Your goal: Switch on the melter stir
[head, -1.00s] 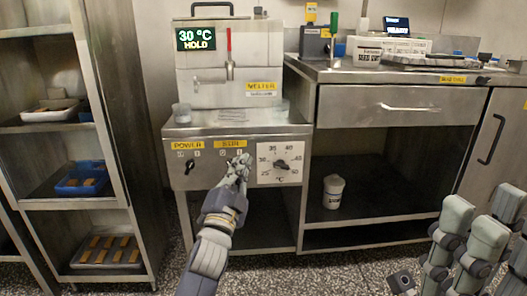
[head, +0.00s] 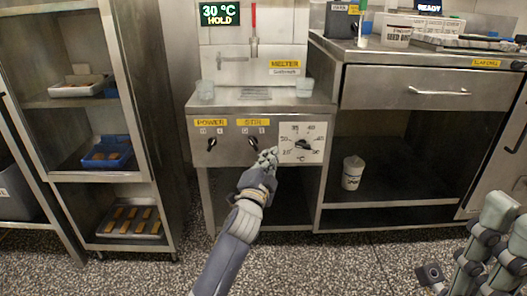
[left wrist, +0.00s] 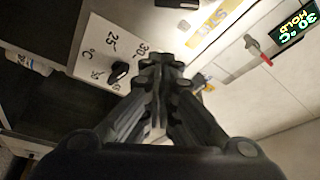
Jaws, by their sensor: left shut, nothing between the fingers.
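The melter (head: 277,60) stands on a steel cabinet, its display reading 30 °C HOLD. The cabinet's front panel has the black power knob (head: 212,144) at left, the black stir knob (head: 253,142) under its yellow label, and the white temperature dial (head: 303,143) at right. My left gripper (head: 268,156) is shut and empty, just below and right of the stir knob, near the dial's left edge. Contact cannot be told. In the left wrist view the shut fingers (left wrist: 160,62) point at the panel between the dial (left wrist: 118,70) and the stir label (left wrist: 215,22).
A red-handled tap (head: 254,40) is on the melter's front. Small cups (head: 205,90) stand on the cabinet top. A shelf rack (head: 85,105) with trays is at left, a steel table (head: 420,75) at right. Part of my right arm (head: 495,245) shows at lower right, cut off.

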